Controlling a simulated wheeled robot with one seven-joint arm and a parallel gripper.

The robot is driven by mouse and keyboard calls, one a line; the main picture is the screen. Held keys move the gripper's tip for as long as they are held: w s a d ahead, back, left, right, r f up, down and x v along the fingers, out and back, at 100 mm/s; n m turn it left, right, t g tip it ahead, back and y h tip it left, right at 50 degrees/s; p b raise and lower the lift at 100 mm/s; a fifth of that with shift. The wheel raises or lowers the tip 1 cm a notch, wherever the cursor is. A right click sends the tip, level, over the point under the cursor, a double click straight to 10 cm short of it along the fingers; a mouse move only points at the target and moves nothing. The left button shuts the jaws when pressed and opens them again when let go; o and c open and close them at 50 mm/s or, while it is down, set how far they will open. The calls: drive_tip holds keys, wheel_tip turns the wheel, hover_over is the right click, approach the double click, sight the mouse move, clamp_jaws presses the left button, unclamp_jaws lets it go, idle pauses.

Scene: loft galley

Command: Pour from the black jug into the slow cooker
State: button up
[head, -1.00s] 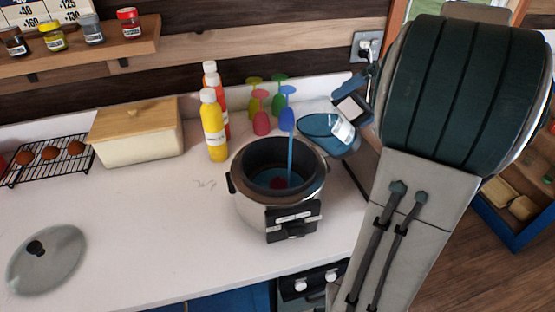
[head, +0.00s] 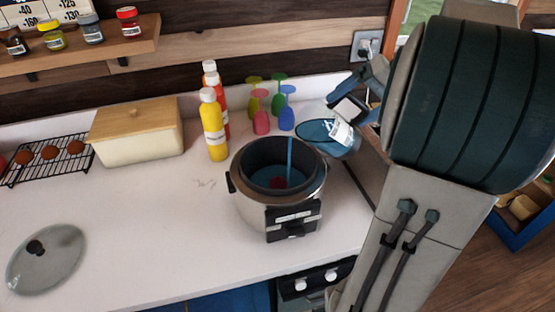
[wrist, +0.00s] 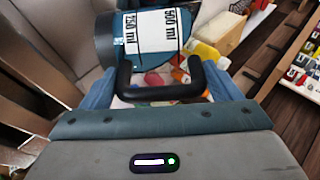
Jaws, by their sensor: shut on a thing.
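The jug (head: 318,134) is tilted over the slow cooker's right rear rim, its mouth toward the left. It looks blue and see-through, with a white marked label and a black handle (wrist: 163,92). My gripper (wrist: 160,84) is shut on the handle; in the head view the gripper (head: 362,100) is right of the jug. A thin blue stream (head: 290,160) falls into the slow cooker (head: 250,207), a silver pot with a dark inside and no lid on. Blue liquid and something red (head: 277,182) show inside it.
A glass lid (head: 47,262) lies at the counter's left front. Yellow (head: 214,130) and red (head: 212,72) bottles and several coloured goblets (head: 261,122) stand behind the cooker. A bread box (head: 137,145) and a rack (head: 45,160) are at left.

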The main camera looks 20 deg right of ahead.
sight(324, 104)
drive_tip(key=shift+a+f+h, duration=0.2)
drive_tip(key=shift+a+h, duration=0.15)
drive_tip(key=shift+h, duration=0.15)
idle(0.4)
drive_tip(key=shift+w+a+r+h+p, duration=0.1)
drive_tip(key=shift+a+r+h+p, duration=0.35)
drive_tip(key=shift+a+r+h, duration=0.3)
idle(1.2)
drive_tip(key=shift+w+a+n+g+h, duration=0.1)
drive_tip(key=shift+a+n+g+h, duration=0.25)
drive_tip(key=shift+a+h, duration=0.5)
idle(0.8)
drive_tip(key=shift+w+a+h, duration=0.15)
drive_tip(key=shift+a+h, duration=0.65)
drive_tip(key=shift+a, duration=0.35)
drive_tip(key=shift+a, duration=0.25)
drive_tip(key=shift+w+a+r+h, duration=0.1)
drive_tip(key=shift+a+r+h, duration=0.2)
drive_tip(key=shift+a+h, duration=0.4)
